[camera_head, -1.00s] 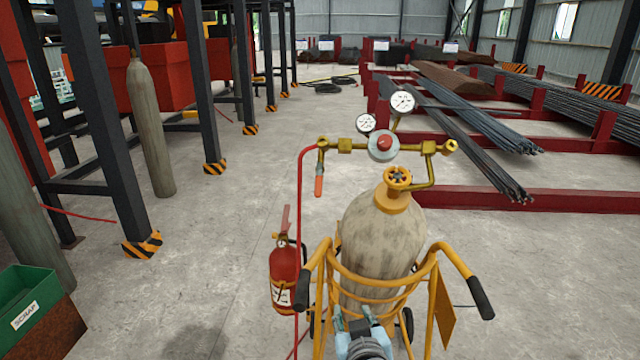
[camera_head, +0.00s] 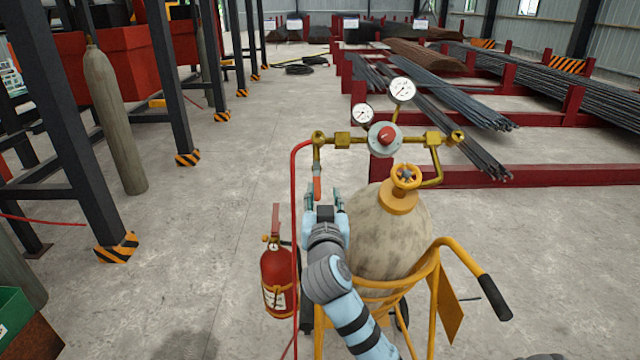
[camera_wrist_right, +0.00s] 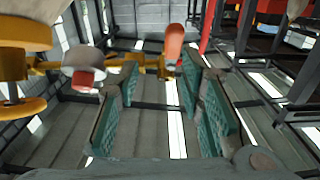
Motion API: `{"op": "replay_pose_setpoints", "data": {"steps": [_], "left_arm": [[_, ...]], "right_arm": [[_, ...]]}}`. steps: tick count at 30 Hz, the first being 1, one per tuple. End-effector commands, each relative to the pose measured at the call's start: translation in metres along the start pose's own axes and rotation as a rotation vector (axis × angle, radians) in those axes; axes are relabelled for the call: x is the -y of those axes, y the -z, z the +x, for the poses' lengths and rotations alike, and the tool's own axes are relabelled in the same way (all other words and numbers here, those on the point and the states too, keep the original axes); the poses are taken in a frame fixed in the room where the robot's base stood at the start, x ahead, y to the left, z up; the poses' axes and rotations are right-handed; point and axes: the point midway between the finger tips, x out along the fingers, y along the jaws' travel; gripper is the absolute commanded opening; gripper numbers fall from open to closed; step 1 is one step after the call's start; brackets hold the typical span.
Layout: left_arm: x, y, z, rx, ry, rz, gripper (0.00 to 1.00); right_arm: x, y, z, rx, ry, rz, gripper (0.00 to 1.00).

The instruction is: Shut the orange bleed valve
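The orange bleed valve lever (camera_head: 317,187) hangs straight down under the left end of the brass manifold (camera_head: 343,140). My right gripper (camera_head: 324,200) is just below and beside it, fingers pointing up toward the manifold. In the right wrist view the gripper (camera_wrist_right: 160,80) is open and empty between its teal pads. There the orange lever (camera_wrist_right: 174,42) shows just beyond the fingertips, nearer the right finger. I cannot tell whether they touch. My left gripper is not in view.
A gas cylinder (camera_head: 390,235) with an orange handwheel (camera_head: 406,177) stands in a yellow cart (camera_head: 455,250). A red regulator knob (camera_head: 386,136) and two gauges (camera_head: 402,90) sit on the manifold. A red hose (camera_head: 295,220) and fire extinguisher (camera_head: 279,275) are at left.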

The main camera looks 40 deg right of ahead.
Motion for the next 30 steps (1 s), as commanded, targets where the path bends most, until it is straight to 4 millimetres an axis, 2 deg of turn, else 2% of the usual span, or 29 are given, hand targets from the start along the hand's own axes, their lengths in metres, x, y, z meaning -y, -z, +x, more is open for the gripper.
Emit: {"op": "replay_pose_setpoints", "data": {"steps": [3, 6, 12, 16, 17, 25, 30], "left_arm": [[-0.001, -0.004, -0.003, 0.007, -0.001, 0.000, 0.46], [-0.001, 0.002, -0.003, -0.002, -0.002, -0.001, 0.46], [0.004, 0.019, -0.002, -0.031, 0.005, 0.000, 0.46], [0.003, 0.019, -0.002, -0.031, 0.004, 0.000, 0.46], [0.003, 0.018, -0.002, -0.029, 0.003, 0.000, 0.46], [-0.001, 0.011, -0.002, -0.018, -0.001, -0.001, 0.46], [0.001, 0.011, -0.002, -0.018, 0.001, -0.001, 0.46]], "right_arm": [[0.003, -0.001, 0.027, 0.004, 0.000, -0.002, 0.35], [0.004, -0.002, 0.042, 0.005, 0.001, -0.003, 0.35], [0.003, -0.005, 0.051, 0.011, 0.002, -0.001, 0.35], [0.004, -0.006, 0.050, 0.012, 0.002, -0.003, 0.35], [0.004, -0.006, 0.050, 0.012, 0.001, -0.004, 0.44], [0.001, -0.006, 0.050, 0.012, -0.004, -0.006, 0.01], [0.002, -0.005, 0.050, 0.009, -0.003, -0.007, 0.00]]}}
